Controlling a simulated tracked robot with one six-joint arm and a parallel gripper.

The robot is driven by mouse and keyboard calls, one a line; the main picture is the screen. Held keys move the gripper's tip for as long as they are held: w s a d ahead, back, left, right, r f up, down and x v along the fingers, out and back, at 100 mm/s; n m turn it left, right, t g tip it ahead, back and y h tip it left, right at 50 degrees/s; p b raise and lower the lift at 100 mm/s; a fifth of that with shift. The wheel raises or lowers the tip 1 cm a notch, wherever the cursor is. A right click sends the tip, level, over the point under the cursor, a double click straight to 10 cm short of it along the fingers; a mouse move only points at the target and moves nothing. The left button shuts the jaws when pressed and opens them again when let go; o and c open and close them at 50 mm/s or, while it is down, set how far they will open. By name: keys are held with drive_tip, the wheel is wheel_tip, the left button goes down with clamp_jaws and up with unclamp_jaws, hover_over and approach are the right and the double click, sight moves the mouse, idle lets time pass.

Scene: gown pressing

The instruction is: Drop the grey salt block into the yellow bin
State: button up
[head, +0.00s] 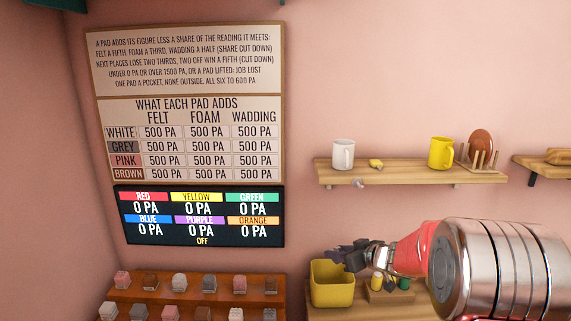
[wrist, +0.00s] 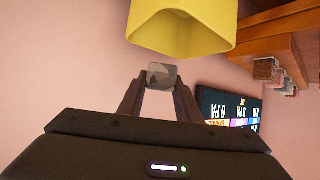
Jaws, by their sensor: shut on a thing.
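The yellow bin (head: 331,290) stands low on a wooden surface in the head view, left of my arm. My gripper (head: 346,255) is at the bin's upper edge in that view, apparently above or in front of its opening. In the wrist view my gripper (wrist: 161,79) is shut on the grey salt block (wrist: 163,74), a small faceted lump between the fingertips. The yellow bin (wrist: 180,35) shows beyond the block there, with a visible gap between them. In the head view the dark fingers make the block hard to tell.
A wooden rack (head: 190,294) holds several small blocks at lower left. A wall shelf (head: 400,174) carries a white mug (head: 343,154), a yellow mug (head: 441,152) and a plate rack. The display (head: 200,216) reads 0 PA throughout. Small items stand right of the bin, partly behind my arm.

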drive_tip(key=shift+f, duration=0.75)
drive_tip(key=o, duration=1.2)
drive_tip(key=shift+c, duration=0.2)
drive_tip(key=shift+s, duration=0.1)
drive_tip(key=v, duration=1.3)
drive_tip(key=shift+s+d, duration=0.15)
drive_tip(key=shift+s, duration=0.1)
